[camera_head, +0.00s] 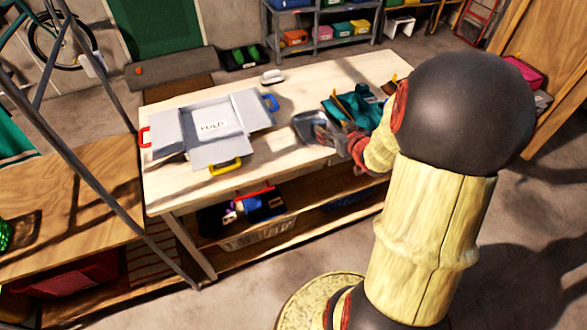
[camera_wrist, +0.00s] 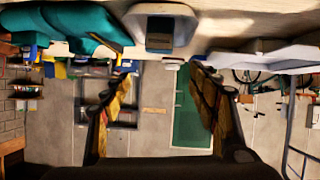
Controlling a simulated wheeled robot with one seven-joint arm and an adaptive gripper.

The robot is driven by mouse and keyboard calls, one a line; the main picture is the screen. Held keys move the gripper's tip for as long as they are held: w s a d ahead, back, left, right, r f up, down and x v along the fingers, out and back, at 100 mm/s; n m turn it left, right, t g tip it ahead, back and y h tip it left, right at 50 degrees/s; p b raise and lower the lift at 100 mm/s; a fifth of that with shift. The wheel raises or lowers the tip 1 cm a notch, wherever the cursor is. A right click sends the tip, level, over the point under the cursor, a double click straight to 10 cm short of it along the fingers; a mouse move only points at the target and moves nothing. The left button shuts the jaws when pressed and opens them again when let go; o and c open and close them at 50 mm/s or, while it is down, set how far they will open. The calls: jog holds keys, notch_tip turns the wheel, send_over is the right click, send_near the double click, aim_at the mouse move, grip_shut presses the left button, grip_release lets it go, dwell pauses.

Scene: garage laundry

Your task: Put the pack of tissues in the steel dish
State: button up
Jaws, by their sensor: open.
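The steel dish (camera_head: 303,118) sits on the pale wooden worktable, near its right part, and it shows at the top of the wrist view (camera_wrist: 186,13). A small dark, flat item with a blue-teal band (camera_wrist: 160,34) lies in the dish in the wrist view. It looks like the pack of tissues, but I cannot be sure. My gripper (camera_wrist: 162,72) is open, with a wide empty gap between its fingers, close to the dish and apart from the item. In the head view my gripper (camera_head: 338,136) overlaps the dish's right side and hides part of its inside.
A teal cloth (camera_head: 345,107) lies right behind the dish. A grey folding board (camera_head: 185,140) with coloured handles covers the table's left part. A white object (camera_head: 272,76) stands at the back edge. A basket (camera_head: 258,236) sits on the shelf below. The table between board and dish is clear.

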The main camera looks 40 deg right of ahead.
jog(key=s+a+r+g, duration=0.2)
jog(key=a+r+g, duration=0.1)
jog(key=a+r, duration=0.85)
jog(key=s+a+r+n+g+y, duration=0.1)
jog(key=s+a+y, duration=0.1)
jog(key=s+a, duration=0.6)
jog(key=s+a+r+n+g+y, duration=0.1)
jog(key=s+a+g+y, duration=0.1)
jog(key=s+a, duration=0.6)
jog(key=a, duration=0.5)
jog(key=shift+a+r, duration=0.3)
jog(key=shift+d, duration=0.1)
jog(key=shift+c, duration=1)
